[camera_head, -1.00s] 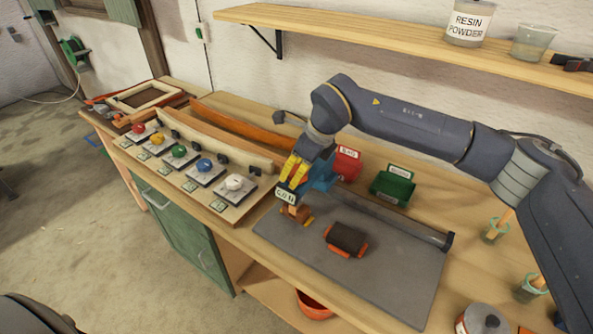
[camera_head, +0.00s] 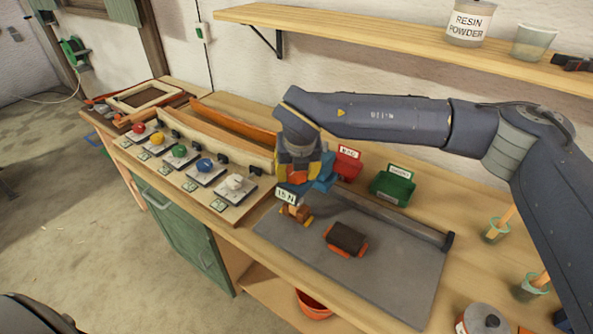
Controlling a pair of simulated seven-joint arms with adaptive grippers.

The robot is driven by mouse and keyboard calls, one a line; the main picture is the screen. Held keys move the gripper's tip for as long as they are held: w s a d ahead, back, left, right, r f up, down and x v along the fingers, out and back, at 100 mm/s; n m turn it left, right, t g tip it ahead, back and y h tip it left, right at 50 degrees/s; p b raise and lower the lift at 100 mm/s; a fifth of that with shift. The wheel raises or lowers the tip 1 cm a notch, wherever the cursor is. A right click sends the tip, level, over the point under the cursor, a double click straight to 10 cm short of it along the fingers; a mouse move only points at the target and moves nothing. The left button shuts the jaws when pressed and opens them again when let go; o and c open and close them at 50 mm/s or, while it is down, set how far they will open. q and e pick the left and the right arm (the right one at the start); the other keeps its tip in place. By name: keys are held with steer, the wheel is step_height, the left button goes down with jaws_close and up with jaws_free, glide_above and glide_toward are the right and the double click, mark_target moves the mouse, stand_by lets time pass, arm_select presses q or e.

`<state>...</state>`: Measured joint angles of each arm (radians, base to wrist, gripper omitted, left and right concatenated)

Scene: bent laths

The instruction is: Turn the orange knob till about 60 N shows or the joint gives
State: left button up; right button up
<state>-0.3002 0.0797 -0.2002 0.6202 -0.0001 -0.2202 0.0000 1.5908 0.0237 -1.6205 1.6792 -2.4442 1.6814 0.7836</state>
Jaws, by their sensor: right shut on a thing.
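A blue test device (camera_head: 322,184) stands at the back left of the grey mat (camera_head: 385,262). Its white display (camera_head: 286,195) appears to read 15 N. Small wooden pieces (camera_head: 297,213) with orange-yellow ends sit just under the display; the joint itself is too small to make out. My right gripper (camera_head: 299,176) points down over the device and is shut on the orange knob, which its fingers mostly hide. My left gripper is not in view.
A dark block with orange ends (camera_head: 347,239) lies on the mat. Red (camera_head: 347,164) and green (camera_head: 392,187) bins stand behind. A panel of coloured knobs (camera_head: 205,172) is at the left. A shelf (camera_head: 400,45) runs above the bench.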

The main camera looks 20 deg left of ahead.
steer(key=m+h, duration=0.1)
steer(key=m, duration=0.3)
steer(key=shift+m+h, duration=0.3)
steer(key=shift+h, duration=0.1)
steer(key=shift+f+m+h, duration=0.1)
steer(key=shift+m+h, duration=0.7)
steer(key=shift+m, duration=1.1)
steer(key=o, duration=1.2)
steer(key=shift+o, duration=0.2)
steer(key=v, duration=1.2)
steer(key=shift+w, duration=0.1)
